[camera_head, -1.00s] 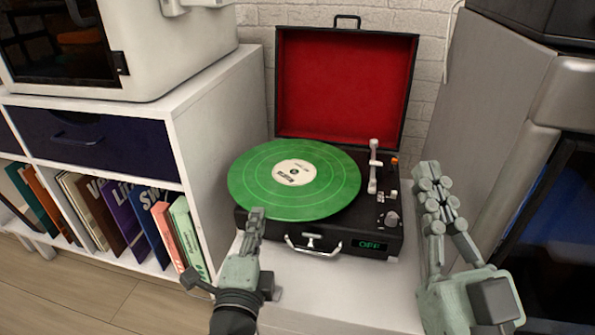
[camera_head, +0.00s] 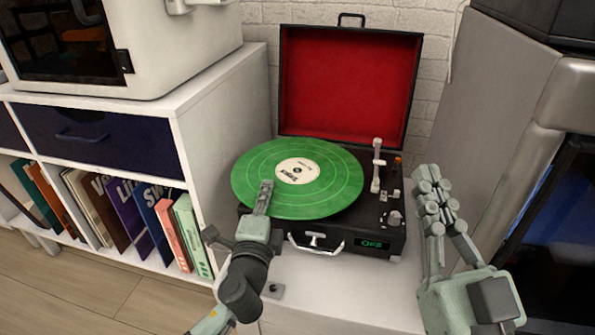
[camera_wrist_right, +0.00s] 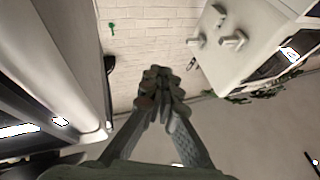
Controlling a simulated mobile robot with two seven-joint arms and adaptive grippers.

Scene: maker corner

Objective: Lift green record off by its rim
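The green record (camera_head: 325,180) with a cream label (camera_head: 297,171) lies on the black record player (camera_head: 385,225), jutting slightly past its left side. My left gripper (camera_head: 266,188) is at the record's front-left rim, its fingertips overlapping the green surface in the head view. Its fingers look close together, but any lower finger is hidden, so I cannot tell whether it grips the rim. My right gripper (camera_head: 434,185) is shut and empty, to the right of the player. Its closed fingertips also show in the right wrist view (camera_wrist_right: 158,82).
The player's red-lined lid (camera_head: 350,85) stands open behind. The white tonearm (camera_head: 377,165) is right of the record. The display (camera_head: 372,244) reads OFF. A white shelf (camera_head: 215,120) with record sleeves stands left; a grey machine (camera_head: 490,130) stands right.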

